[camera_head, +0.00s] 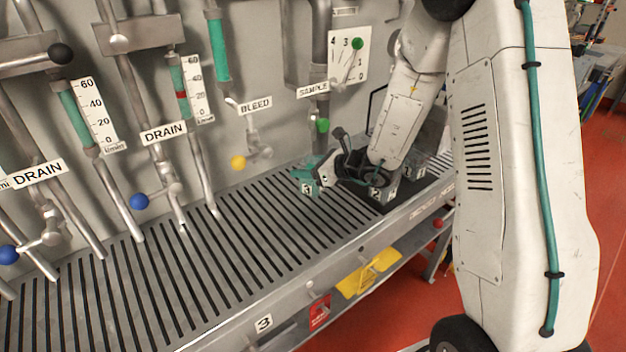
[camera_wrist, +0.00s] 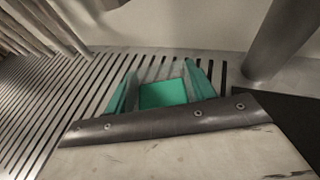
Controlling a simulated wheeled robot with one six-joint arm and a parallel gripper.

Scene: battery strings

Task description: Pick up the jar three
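Jar three (camera_head: 308,188), a small block-like jar with a "3" label, is over the slatted bench at the left edge of the black mat. My gripper (camera_head: 316,172) is low over the bench beside it and partly hides it. In the wrist view a flat green square top (camera_wrist: 163,93), which looks like the jar's, shows between the two teal fingers of my gripper (camera_wrist: 160,82). The fingers stand apart on its left and right, with a narrow gap showing on the left. Contact on the right side is unclear. The jar's lower part is hidden in the wrist view.
Jar 2 (camera_head: 379,195) and another labelled jar (camera_head: 409,171) stand on the black mat (camera_head: 400,202) to the right. Behind are the sample pipe (camera_head: 320,108) with a green knob (camera_head: 322,126) and a bleed valve with a yellow knob (camera_head: 238,162). The slatted bench (camera_head: 250,235) is clear to the left.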

